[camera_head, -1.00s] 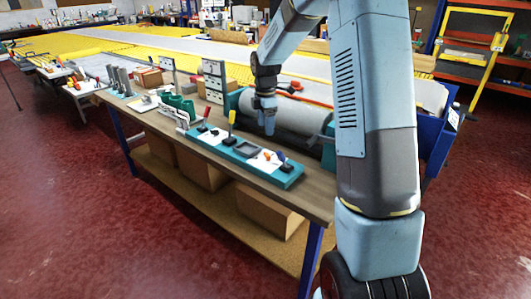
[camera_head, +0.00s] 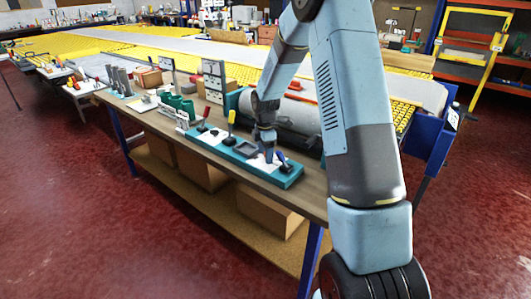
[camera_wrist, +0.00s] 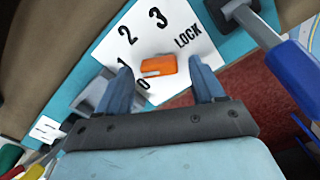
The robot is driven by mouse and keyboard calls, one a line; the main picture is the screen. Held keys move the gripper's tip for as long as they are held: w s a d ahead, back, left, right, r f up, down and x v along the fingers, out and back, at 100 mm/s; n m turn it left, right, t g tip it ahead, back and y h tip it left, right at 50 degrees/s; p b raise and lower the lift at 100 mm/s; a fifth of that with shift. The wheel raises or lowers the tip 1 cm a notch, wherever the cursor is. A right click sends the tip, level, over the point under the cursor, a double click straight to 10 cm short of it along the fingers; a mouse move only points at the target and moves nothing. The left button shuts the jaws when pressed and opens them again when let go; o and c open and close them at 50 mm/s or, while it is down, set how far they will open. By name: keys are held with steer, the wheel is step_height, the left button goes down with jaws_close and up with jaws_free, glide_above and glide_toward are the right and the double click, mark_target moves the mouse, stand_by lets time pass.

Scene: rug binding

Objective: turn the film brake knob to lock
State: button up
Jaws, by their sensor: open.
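The film brake knob (camera_wrist: 159,66) is an orange block on a white dial plate (camera_wrist: 146,32) marked 0, 1, 2, 3 and LOCK. A pale line on the knob lies at its left end, toward the lower left, near the 0 and 1 and away from LOCK. My gripper (camera_wrist: 167,78) is open, with one finger on each side of the knob and gaps visible between. In the head view my gripper (camera_head: 267,157) is low over the right part of the teal panel (camera_head: 285,180), hiding the knob there.
A blue-handled lever (camera_wrist: 300,72) stands close at the right of the dial in the wrist view. A yellow-handled lever (camera_head: 231,118) and a red-handled one rise from the panel further left. A grey film roll (camera_head: 290,115) lies behind the panel.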

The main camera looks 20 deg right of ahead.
steer(key=c, duration=1.1)
steer(key=shift+o, duration=0.2)
